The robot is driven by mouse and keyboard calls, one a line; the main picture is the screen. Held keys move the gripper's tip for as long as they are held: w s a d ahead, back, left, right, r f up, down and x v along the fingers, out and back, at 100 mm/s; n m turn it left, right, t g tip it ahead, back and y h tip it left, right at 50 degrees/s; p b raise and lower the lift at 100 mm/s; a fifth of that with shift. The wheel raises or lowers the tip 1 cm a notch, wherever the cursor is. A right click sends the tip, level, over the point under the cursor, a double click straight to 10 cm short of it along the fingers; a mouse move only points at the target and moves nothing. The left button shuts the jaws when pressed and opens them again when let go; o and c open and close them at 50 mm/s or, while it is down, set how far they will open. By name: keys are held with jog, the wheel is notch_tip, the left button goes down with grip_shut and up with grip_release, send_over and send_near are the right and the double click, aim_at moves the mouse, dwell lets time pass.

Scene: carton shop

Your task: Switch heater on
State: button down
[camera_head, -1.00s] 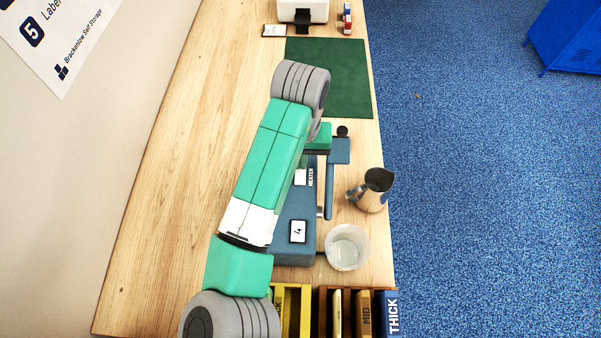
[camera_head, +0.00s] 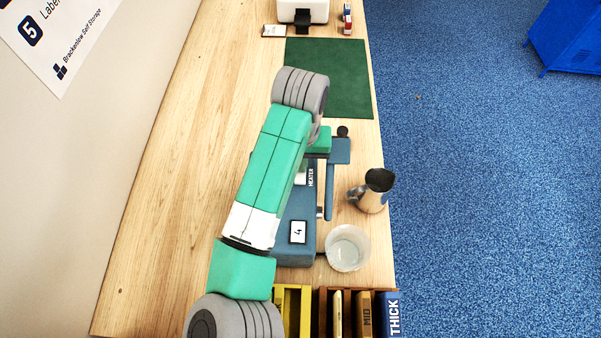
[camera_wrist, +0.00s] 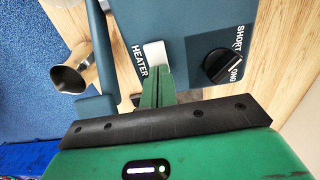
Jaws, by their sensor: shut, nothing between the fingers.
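The blue-grey machine (camera_head: 295,250) stands on the bench, partly under my arm in the head view. Its white heater switch (camera_wrist: 154,53) sits beside the HEATER label in the wrist view; it also shows at the arm's edge in the head view (camera_head: 300,178). My gripper (camera_wrist: 157,76) is shut and empty, its green fingertips at the switch's near edge in the wrist view. I cannot tell whether they touch it, nor which way the switch is set. In the head view my arm hides the fingertips.
A black SHORT/LONG knob (camera_wrist: 222,67) is right of the switch in the wrist view. A metal jug (camera_head: 372,192) and a clear bowl (camera_head: 347,248) stand beside the machine. Holders with wooden pieces and a blue THICK item (camera_head: 392,315) are nearby. A green mat (camera_head: 345,80) lies clear behind.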

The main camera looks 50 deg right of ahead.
notch_tip(320, 180, up, 7)
jog(key=p, duration=0.7)
jog(key=shift+f, duration=0.1)
dwell(0.4)
